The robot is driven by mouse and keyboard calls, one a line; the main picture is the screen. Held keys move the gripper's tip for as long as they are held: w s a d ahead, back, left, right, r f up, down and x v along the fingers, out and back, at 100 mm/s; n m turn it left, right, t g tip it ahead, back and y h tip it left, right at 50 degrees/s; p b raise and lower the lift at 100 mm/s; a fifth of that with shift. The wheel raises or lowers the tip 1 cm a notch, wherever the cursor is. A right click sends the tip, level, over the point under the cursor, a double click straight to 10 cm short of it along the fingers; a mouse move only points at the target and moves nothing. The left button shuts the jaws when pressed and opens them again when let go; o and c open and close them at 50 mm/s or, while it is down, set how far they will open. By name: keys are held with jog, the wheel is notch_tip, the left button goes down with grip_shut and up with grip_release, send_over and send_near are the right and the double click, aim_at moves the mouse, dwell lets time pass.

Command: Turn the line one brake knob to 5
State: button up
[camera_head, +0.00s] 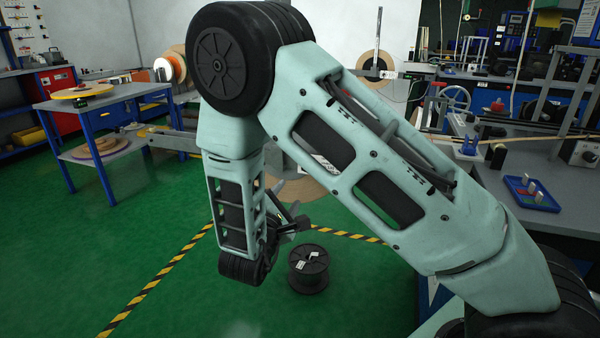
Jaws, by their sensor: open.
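A grey box with a round dark knob and pale dial (587,153) sits at the right edge on the bench. I cannot tell whether it is the line one brake knob, and its numbers are too small to read. No other knob is clearly labelled as line one; my arm covers much of the middle of the view. My gripper (296,222) hangs low in the middle, partly hidden by my wrist. It is open, with nothing seen between its fingers, and is well to the left of the dial, apart from it.
A black spool (308,268) stands on the green floor below my gripper. A blue tray (512,184) with small parts lies on the right bench. A blue-legged table (60,103) with a yellow disc stands left. Yellow-black tape marks the floor. The left floor is clear.

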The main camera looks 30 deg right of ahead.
aim_at(305, 168)
jog(key=b+x, duration=0.1)
jog(key=x, duration=1.4)
jog(key=shift+b, duration=0.35)
jog(key=c, duration=1)
